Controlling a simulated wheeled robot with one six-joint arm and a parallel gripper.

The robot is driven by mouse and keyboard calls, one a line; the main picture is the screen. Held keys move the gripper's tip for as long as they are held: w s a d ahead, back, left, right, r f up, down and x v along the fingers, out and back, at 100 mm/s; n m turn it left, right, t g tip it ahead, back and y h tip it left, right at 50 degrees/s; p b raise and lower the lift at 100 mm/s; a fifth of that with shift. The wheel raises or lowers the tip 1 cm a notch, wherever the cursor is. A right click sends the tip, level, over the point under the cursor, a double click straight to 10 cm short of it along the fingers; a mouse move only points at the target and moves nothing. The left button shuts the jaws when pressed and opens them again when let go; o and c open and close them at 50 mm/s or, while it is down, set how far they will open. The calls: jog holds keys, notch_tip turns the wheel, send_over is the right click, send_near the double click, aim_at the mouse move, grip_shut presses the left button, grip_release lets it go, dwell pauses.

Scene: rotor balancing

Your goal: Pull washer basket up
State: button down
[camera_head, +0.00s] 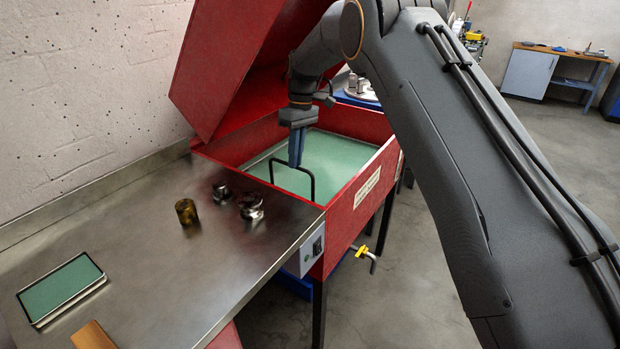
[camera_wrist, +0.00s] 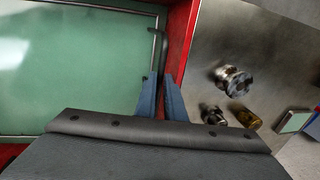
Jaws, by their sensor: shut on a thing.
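The red parts washer (camera_head: 361,216) stands with its lid (camera_head: 222,62) raised. Inside it is pale green liquid, and the basket's black handle (camera_head: 312,183) rises near the front wall. My gripper (camera_head: 296,163) is over the washer, its blue fingers pointing down and shut on the handle's upper bar. In the wrist view, the fingers (camera_wrist: 161,104) are close around the dark handle (camera_wrist: 158,50), beside the red wall. The basket's thin rim (camera_wrist: 75,4) shows at the edges of the green area. The basket's bottom cannot be made out.
A steel bench (camera_head: 150,265) adjoins the washer. On it are a brass cylinder (camera_head: 187,212), shiny metal parts (camera_head: 250,205), a green-topped tray (camera_head: 62,288) and a brown block (camera_head: 93,336). A yellow-handled tap (camera_head: 365,254) sticks out below the washer. Open floor lies at right.

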notch_tip(320, 180, up, 11)
jog(key=shift+p, duration=0.35)
jog(key=shift+r, duration=0.15)
jog(key=c, duration=1.8)
grip_release()
jog(key=shift+c, duration=0.2)
